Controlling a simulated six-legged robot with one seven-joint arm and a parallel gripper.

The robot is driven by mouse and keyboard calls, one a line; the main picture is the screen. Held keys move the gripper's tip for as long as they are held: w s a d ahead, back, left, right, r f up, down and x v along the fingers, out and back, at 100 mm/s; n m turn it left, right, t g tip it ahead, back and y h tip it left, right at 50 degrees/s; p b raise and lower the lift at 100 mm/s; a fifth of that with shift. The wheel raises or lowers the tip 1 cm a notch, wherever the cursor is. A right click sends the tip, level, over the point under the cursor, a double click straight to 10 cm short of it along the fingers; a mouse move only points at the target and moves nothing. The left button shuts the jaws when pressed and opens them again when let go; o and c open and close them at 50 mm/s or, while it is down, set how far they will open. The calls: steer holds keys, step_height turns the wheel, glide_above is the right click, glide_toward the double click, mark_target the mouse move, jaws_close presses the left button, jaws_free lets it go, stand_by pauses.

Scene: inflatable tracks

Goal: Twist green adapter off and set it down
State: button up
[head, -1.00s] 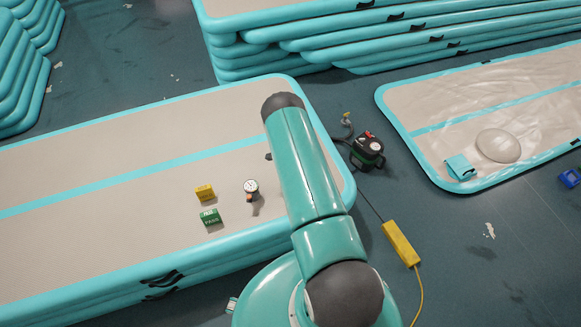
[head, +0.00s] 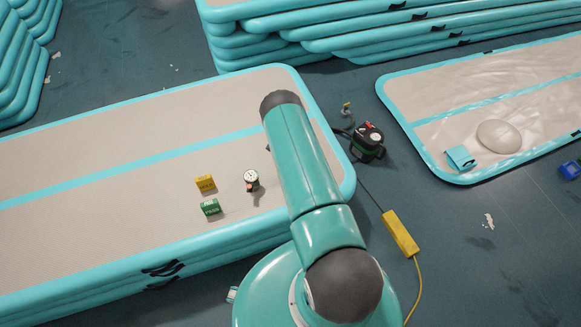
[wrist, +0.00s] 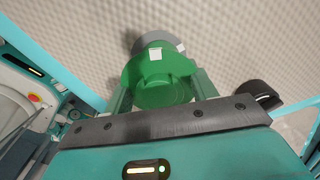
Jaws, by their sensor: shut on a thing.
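In the wrist view, the green adapter (wrist: 150,82) is a round green piece with a small white square on it. My gripper (wrist: 163,92) is shut on it, with one finger on each side. A grey round part (wrist: 157,41) shows just beyond the adapter; I cannot tell whether the two are joined. The beige track surface fills the background. In the head view my own arm hides the gripper and the adapter.
On the large track (head: 100,130) stand a yellow block (head: 205,183), a green block (head: 210,207) and a small gauge (head: 252,180). A black pump (head: 368,142) and a yellow power strip (head: 400,233) lie on the floor to the right. A flatter track (head: 430,135) lies beyond.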

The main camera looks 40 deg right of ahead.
steer(key=m, duration=0.6)
steer(key=shift+m, duration=1.4)
steer(key=m, duration=0.4)
steer(key=shift+s, duration=0.1)
steer(key=shift+r, duration=2.5)
